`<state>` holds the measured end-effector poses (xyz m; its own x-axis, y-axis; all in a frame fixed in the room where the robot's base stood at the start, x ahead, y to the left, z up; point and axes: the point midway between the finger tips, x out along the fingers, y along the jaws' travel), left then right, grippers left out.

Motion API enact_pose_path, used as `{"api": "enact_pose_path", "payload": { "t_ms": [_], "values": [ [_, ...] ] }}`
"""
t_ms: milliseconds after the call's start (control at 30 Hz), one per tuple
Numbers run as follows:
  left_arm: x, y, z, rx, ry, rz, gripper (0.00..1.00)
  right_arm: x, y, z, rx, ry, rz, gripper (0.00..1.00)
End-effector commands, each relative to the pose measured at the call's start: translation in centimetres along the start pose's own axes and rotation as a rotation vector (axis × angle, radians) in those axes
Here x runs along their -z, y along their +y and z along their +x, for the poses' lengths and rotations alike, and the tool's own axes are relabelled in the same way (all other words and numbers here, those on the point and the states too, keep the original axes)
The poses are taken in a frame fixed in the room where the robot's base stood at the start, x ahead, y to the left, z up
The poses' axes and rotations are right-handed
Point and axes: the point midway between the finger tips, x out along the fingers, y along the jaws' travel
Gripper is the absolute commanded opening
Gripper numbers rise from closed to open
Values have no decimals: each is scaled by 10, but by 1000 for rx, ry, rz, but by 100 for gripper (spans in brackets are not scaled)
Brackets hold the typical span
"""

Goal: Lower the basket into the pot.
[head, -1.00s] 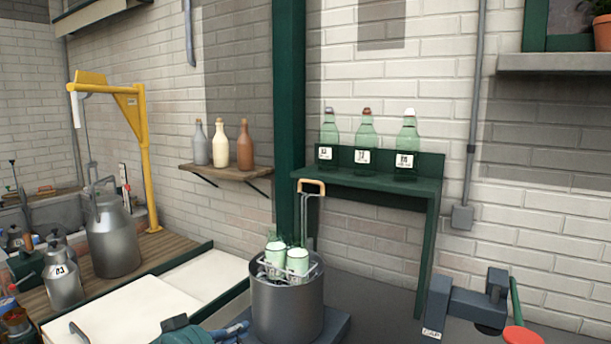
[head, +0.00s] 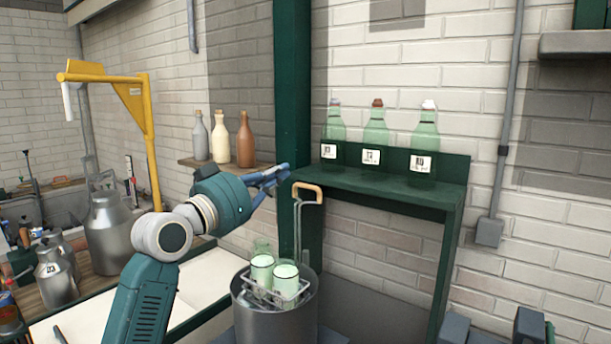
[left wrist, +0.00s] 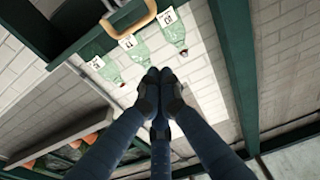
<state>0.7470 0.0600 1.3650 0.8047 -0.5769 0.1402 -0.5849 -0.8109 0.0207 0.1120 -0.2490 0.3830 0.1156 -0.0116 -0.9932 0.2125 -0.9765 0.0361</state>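The grey metal pot (head: 262,325) stands at the bottom centre of the head view. The wire basket (head: 284,299) holds green bottles (head: 286,276) with pale, milky contents and shows at the pot's mouth, the bottles rising above the rim. I cannot tell how deep it sits. Its tall rod ends in a wooden-topped handle (head: 308,188), also at the top of the left wrist view (left wrist: 130,22). My left gripper (head: 287,172) is just left of and slightly above the handle, apart from it. Its fingertips meet with nothing between them. My right gripper is not in view.
A green shelf (head: 385,187) with three labelled bottles stands behind the handle, close to the gripper, beside a green post (head: 293,80). A wooden wall shelf (head: 188,162) with three bottles is behind my left arm. Metal churns (head: 108,230) and a yellow hoist (head: 148,150) stand left.

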Motion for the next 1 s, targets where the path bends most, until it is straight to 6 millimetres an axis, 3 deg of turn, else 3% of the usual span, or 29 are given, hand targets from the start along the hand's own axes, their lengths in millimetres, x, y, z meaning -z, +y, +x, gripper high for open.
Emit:
{"api": "enact_pose_path", "payload": {
  "t_ms": [200,433,500,667,1000],
  "values": [
    [4,1,46,-1,-3,-5,0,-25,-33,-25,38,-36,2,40],
    [2,1,88,0,-3,-3,0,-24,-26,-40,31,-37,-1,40],
    [-14,0,81,1,-7,-3,0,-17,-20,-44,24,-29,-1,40],
    [-31,0,74,1,-3,-1,0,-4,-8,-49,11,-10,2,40],
    [-39,0,71,0,-1,1,0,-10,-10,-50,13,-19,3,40]
  ]
}}
